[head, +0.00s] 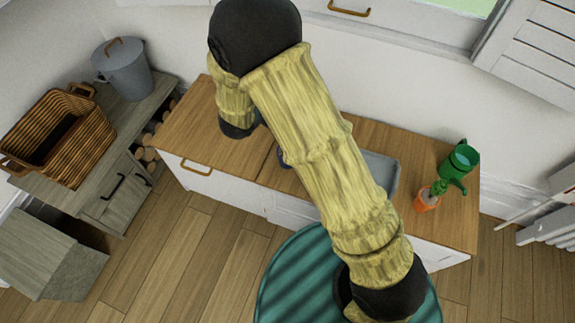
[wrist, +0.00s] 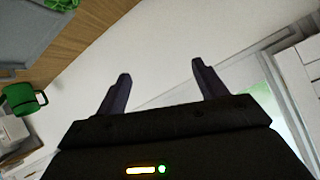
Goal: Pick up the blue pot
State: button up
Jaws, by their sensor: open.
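A blue-grey lidded pot (head: 125,73) with a brown handle on top stands at the back left in the head view, on a low grey wooden cabinet. It is the only bluish pot I can make out. A small dark blue patch (head: 284,159) shows beside my arm over the counter; I cannot tell what it is. My gripper (wrist: 160,74) is open in the wrist view, with nothing between its two dark fingers. It faces the white wall and the window side. The pot is not in the wrist view, and my arm hides much of the middle counter.
A wooden counter (head: 190,128) runs along the wall. On its right are a grey basin (head: 381,170), an orange potted plant (head: 427,199) and a green can (head: 459,160), also in the wrist view (wrist: 20,99). A wicker basket (head: 62,140) sits near the pot.

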jog(key=s+a+f+m+t+h+b, duration=0.1)
jog(key=s+f+h+b, duration=0.3)
jog(key=f, duration=0.5)
jog(key=s+a+f+m+t+h+b, duration=0.1)
jog(key=s+a+f+m+h+b, duration=0.2)
jog(key=s+f+b, duration=0.4)
notch_tip(320, 180, down, 3)
jog(key=shift+s+a+r+h+b, duration=0.1)
jog(key=shift+s+a+h+b, duration=0.3)
jog(key=shift+s+h, duration=0.7)
jog(key=b+x, duration=0.2)
jog(key=x, duration=1)
jog(key=shift+a+b, duration=0.1)
jog(key=shift+b, duration=0.2)
jog(key=b+x, duration=0.2)
jog(key=x, duration=0.3)
jog(key=shift+w+r, duration=0.15)
